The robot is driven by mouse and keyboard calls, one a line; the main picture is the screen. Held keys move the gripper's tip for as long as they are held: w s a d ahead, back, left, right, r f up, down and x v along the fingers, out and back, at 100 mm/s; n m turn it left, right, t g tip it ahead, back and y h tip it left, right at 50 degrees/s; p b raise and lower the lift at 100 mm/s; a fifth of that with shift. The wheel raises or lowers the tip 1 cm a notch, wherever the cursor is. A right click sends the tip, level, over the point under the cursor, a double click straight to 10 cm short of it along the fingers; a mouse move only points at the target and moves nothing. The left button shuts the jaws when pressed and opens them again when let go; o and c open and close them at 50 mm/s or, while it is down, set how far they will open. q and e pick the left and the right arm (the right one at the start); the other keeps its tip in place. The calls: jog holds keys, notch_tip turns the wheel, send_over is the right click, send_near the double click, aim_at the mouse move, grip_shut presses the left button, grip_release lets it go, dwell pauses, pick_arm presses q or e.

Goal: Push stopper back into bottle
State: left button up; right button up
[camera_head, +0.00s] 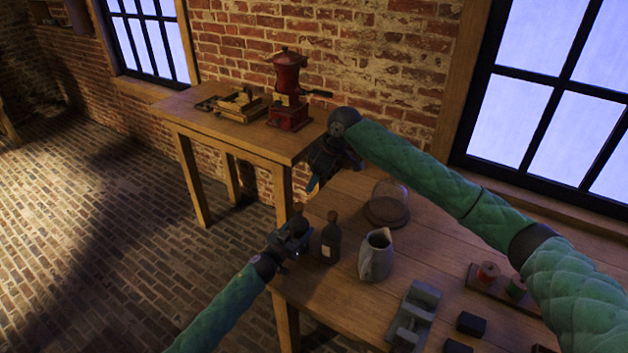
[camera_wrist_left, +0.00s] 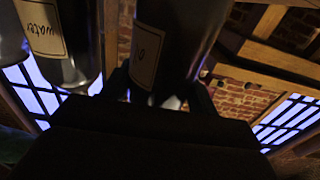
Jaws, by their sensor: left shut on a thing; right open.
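A dark bottle (camera_head: 331,243) with a pale label stands upright near the left edge of the wooden table. A small brownish piece, seemingly the stopper (camera_head: 332,215), shows at its top; how deep it sits is too small to tell. My left gripper (camera_head: 300,241) is at the bottle's left side, low down. In the left wrist view its dark fingers lie on both sides of the bottle (camera_wrist_left: 172,45), shut on it. My right gripper (camera_head: 322,168) is open, above the table's far left corner, higher than the bottle and behind it. Its fingertips are partly dark and unclear.
A grey pitcher (camera_head: 376,258) stands right of the bottle, with a glass dome (camera_head: 388,203) behind. A grey tray (camera_head: 413,312), dark blocks and a spool rack (camera_head: 480,287) lie nearer right. A side table (camera_head: 195,110) bears a red grinder (camera_head: 288,90).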

aim_at(293, 235)
pick_arm(q)
jog(key=o, duration=1.5)
jog(key=shift+c, duration=0.2)
jog(key=shift+s, duration=0.1)
jog(key=b+v, duration=0.2)
jog(key=v, duration=0.4)
jog(key=shift+a+f, duration=0.1)
jog(key=shift+f, duration=0.05)
jog(key=shift+s+a, duration=0.4)
jog(key=shift+s, duration=0.2)
